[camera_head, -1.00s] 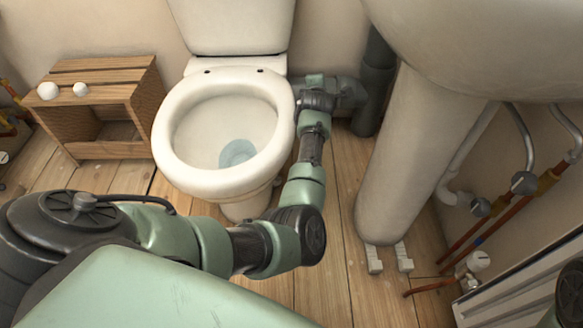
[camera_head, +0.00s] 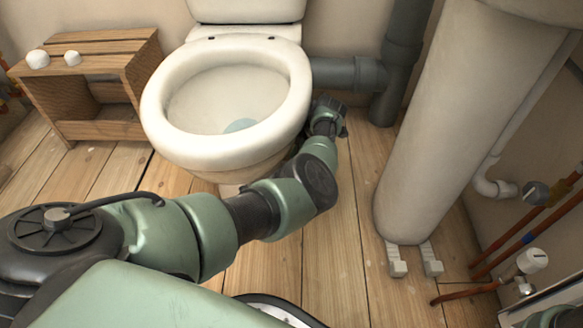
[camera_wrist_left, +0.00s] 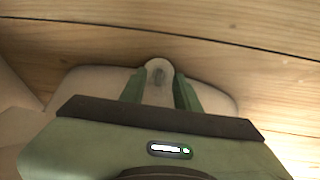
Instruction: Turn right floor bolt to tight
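The toilet (camera_head: 225,150) stands at the centre of the head view. My left arm reaches along its right side, and its gripper is hidden there behind the wrist. In the left wrist view the toilet's pale foot (camera_wrist_left: 85,85) lies on the floor. The right floor bolt (camera_wrist_left: 158,73) is a small greyish piece in a rounded lug at the foot's edge. My left gripper (camera_wrist_left: 159,88) has its two green fingers apart, one on each side of the bolt. A gap shows between them, and I see no clear contact.
The sink pedestal (camera_head: 435,150) stands to the right of my left arm, with grey feet (camera_head: 412,262) in front. A grey waste pipe (camera_head: 345,72) runs behind. A wooden crate stool (camera_head: 95,95) stands left. Bare floorboards (camera_head: 335,260) lie between toilet and pedestal.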

